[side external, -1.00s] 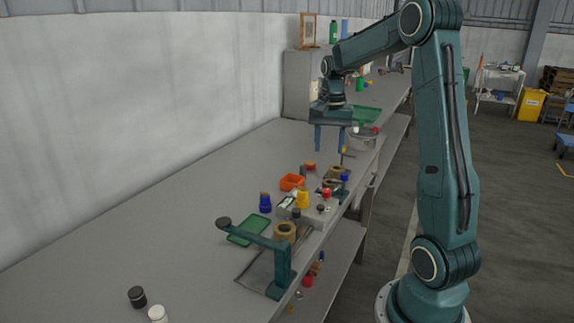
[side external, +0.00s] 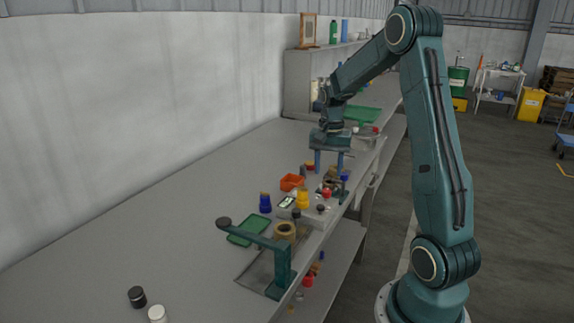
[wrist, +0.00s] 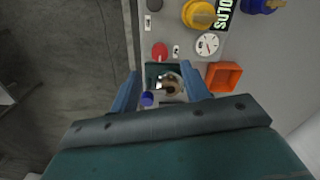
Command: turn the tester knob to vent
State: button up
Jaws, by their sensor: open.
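The tester (side external: 312,217) is a light grey box on the bench with a display (side external: 286,202). It carries a large yellow knob (side external: 303,200), a red button-like part (side external: 326,193) and a black knob (side external: 320,209). In the wrist view the yellow knob (wrist: 198,14), the red part (wrist: 160,50) and a round white gauge (wrist: 207,44) show near the top. I cannot read any vent mark. My gripper (side external: 329,164) points down, open and empty, above the bench beyond the tester. Its blue fingers (wrist: 160,76) are apart from the knobs.
Below my fingers is a dark green fixture (wrist: 153,72) with a brass-coloured part. An orange bin (side external: 291,182) and a dark blue part (side external: 265,203) stand nearby. The left bench area is mostly clear.

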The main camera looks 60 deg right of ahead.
aim_at(327, 190)
jog(key=shift+f, duration=3.4)
jog(key=shift+c, duration=0.3)
jog(key=c, duration=0.9)
